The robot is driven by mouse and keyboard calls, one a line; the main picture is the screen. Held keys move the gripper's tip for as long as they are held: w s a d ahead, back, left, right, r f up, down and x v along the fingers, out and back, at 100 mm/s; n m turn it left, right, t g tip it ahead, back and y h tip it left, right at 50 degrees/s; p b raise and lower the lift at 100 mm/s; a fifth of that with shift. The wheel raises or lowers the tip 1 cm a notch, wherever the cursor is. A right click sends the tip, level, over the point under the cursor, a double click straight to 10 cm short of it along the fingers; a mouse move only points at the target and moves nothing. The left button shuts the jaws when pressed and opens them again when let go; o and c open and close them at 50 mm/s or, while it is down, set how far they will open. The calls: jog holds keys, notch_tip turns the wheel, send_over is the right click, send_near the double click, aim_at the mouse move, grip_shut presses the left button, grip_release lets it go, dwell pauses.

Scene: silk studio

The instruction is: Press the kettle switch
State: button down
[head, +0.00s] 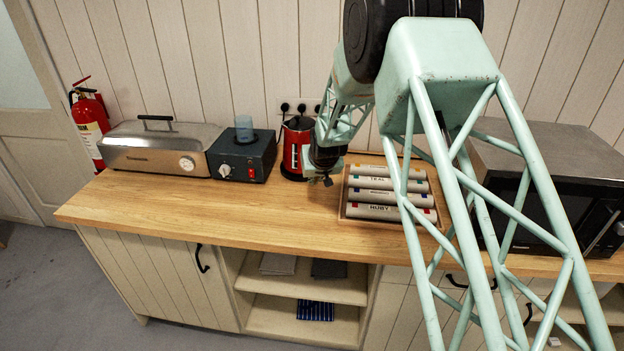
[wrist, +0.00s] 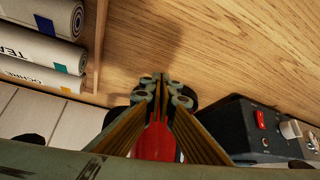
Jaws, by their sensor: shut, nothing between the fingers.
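The red and black kettle (head: 292,150) stands on the counter near the wall, between the dark box and my arm. My gripper (head: 327,180) is just to its right and partly in front of it, above the counter. In the wrist view my gripper (wrist: 161,80) has its fingertips together with nothing between them. The kettle's red body (wrist: 153,143) shows behind the fingers in that view. I cannot tell whether the gripper touches the kettle. The kettle switch cannot be made out; my gripper and arm cover part of the kettle.
A dark box (head: 241,155) with a red rocker and a knob stands left of the kettle. A metal warmer (head: 160,146) is further left. A tray (head: 435,223) of labelled rolls lies to the right, then a microwave (head: 540,185). The front of the wooden counter (head: 230,211) is clear.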

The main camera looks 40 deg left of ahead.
jog(key=shift+r, duration=0.1)
dwell(0.3)
jog(key=v, duration=1.1)
jog(key=shift+s+d+r, duration=0.2)
jog(key=shift+d, duration=0.05)
dwell(0.8)
